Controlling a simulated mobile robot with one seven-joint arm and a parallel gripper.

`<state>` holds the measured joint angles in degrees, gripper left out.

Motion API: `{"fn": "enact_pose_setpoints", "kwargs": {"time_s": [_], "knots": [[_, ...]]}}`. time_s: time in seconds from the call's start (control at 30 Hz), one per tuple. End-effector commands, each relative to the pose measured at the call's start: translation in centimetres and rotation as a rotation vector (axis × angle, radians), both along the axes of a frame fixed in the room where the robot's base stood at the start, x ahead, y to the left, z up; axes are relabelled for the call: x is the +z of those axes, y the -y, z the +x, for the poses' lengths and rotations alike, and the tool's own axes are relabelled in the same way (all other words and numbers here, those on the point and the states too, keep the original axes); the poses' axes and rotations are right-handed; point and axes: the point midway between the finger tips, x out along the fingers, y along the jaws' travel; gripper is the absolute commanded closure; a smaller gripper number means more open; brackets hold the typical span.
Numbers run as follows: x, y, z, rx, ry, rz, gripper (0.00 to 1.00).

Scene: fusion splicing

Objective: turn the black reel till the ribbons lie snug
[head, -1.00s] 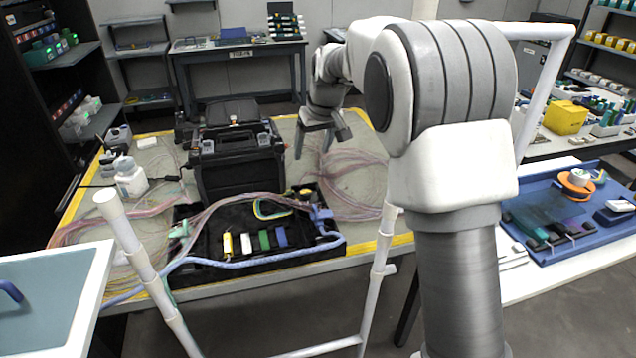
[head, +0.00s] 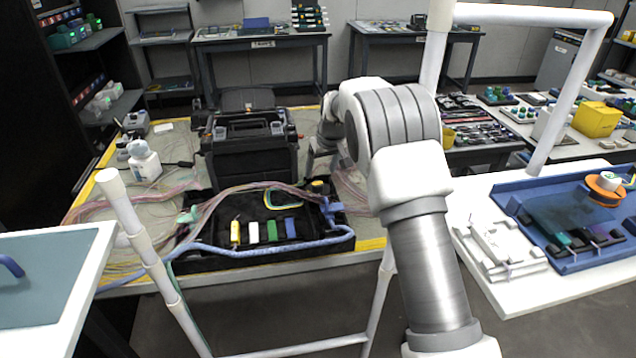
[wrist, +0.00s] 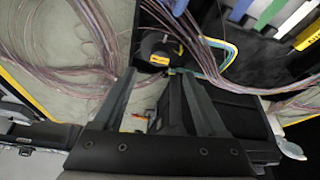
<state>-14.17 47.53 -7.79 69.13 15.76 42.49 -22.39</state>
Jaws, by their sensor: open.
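The black reel (wrist: 155,44), round with a yellow label, shows in the upper middle of the wrist view. It sits at the edge of the black work tray (head: 215,262). My gripper (wrist: 153,76) is open, its two dark fingers spread on either side below the reel, with nothing held between them. In the head view my gripper (head: 319,158) is partly hidden by my arm, right of the black case. Pinkish ribbons (wrist: 85,40) loop loosely on the mat left of the reel. More ribbons (head: 225,192) run across the tray in the head view.
A black case (head: 250,160) stands behind the tray, close to my gripper. Yellow, white, green and blue pieces (head: 262,231) lie in the tray. A blue cable (head: 230,249) runs along its front. A white bottle (head: 145,162) stands at left. White rails stand in front.

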Motion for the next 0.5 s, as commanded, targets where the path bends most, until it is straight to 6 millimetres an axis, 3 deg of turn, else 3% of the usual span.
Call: {"fn": "enact_pose_setpoints", "kwargs": {"time_s": [0.03,0.2,0.5], "knots": [[-1.4,-0.2,0.4,0.001,-0.003,-0.002,0.26],[-4.1,-0.6,1.4,0.0,-0.002,-0.001,0.26],[-6.1,-1.0,2.3,0.001,0.0,0.0,0.26]]}}
